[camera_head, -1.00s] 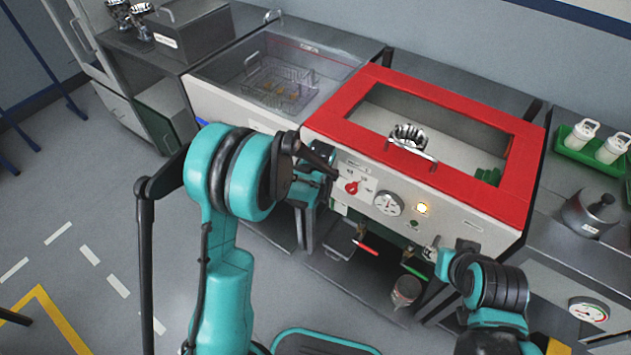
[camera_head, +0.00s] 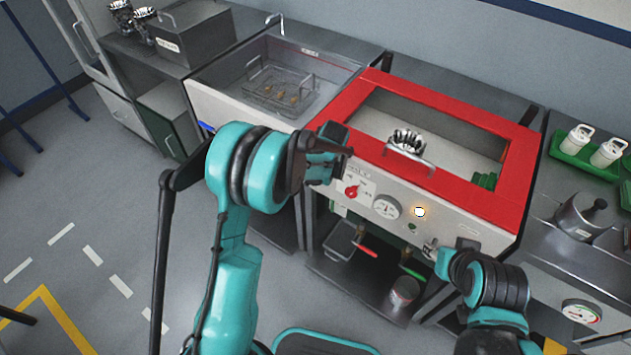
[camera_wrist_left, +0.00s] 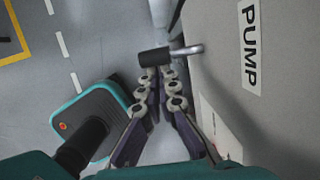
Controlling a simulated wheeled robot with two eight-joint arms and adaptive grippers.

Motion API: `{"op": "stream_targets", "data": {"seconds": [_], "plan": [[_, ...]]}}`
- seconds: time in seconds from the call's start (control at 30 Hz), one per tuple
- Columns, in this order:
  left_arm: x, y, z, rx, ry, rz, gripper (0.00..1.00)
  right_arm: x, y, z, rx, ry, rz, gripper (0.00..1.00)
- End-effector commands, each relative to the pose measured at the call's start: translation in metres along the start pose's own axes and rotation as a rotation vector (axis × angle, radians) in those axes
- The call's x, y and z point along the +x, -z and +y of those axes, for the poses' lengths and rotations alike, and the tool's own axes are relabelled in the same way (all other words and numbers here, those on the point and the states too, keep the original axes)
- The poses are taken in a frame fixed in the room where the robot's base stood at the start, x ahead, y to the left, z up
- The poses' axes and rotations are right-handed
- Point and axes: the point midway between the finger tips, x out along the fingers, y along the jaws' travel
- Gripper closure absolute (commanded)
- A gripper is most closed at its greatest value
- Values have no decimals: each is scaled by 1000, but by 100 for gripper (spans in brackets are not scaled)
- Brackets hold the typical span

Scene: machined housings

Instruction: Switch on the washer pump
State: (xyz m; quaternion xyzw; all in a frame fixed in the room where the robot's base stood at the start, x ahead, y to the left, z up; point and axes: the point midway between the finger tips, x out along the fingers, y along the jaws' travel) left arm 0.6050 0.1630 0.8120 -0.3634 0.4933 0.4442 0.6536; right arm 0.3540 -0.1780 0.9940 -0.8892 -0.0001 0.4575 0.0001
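In the left wrist view, a PUMP label (camera_wrist_left: 249,47) is on the panel. A lever with a black grip (camera_wrist_left: 154,57) and a metal stem sticks out beside it. My left gripper (camera_wrist_left: 159,75) has its fingertips drawn nearly together, just at the black grip; contact cannot be told. In the head view it is at the panel's upper left, partly hidden. My right gripper (camera_head: 432,248) is by the panel's lower right, its fingers unclear.
A sink with a wire basket (camera_head: 280,90) stands left of the washer. A red-handled valve (camera_head: 365,249) and a can (camera_head: 404,292) are below the panel. A green tray (camera_head: 572,155) with white bottles and a metal pot (camera_head: 583,215) are at right. The left floor is open.

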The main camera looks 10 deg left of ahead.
Motion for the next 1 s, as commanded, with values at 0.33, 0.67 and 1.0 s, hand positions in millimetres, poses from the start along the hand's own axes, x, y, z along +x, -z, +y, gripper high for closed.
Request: {"op": "stream_targets", "data": {"seconds": [0.33, 0.67, 1.0], "plan": [[-8, -3, -3, -1, 3, -2, 100, -3, 2, 0, 0, 0, 0, 60], [-10, -4, -4, -1, 3, -3, 100, -4, 3, 0, 0, 0, 0, 60], [-13, -5, -5, -1, 2, -3, 100, -5, 4, 0, 0, 0, 0, 60]]}}
